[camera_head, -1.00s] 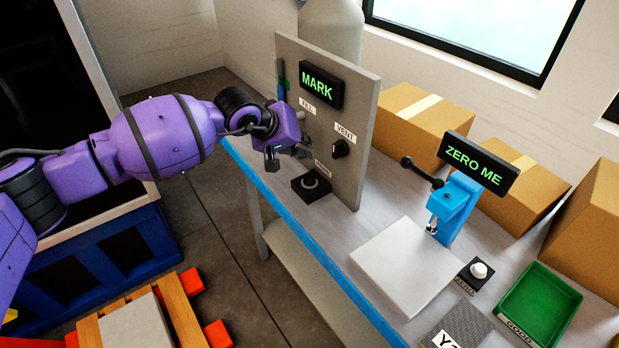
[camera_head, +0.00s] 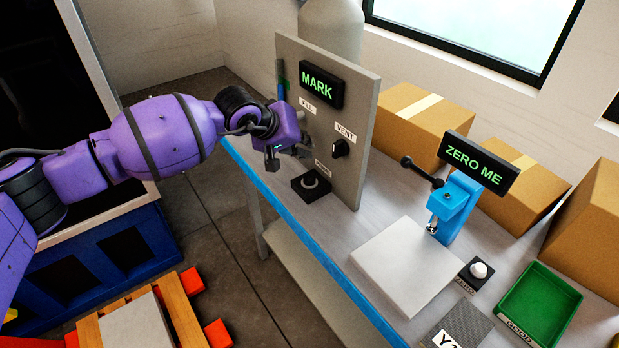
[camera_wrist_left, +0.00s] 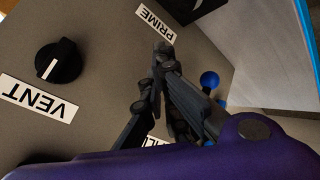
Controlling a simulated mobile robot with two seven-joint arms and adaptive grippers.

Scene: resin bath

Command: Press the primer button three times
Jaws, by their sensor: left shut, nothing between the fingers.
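A round grey button in a dark square base (camera_head: 311,183) sits on the bench at the foot of the grey panel (camera_head: 362,110). A PRIME label (camera_wrist_left: 157,25) is on the panel just above it. My left gripper (camera_head: 288,156) is in front of the panel's lower left part, up and left of the button. In the left wrist view its fingers (camera_wrist_left: 163,55) are shut and empty, with the tips close to the PRIME label. I cannot tell whether they touch the panel. Part of a dark base shows at the top edge there; the button top is not clear.
The panel has a MARK display (camera_head: 321,87), a FILL label (camera_head: 307,107) and a black VENT knob (camera_head: 340,148). To the right stand a blue press (camera_head: 454,203), a white-button ZERO box (camera_head: 478,270), a green tray (camera_head: 541,305) and cardboard boxes (camera_head: 424,120).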

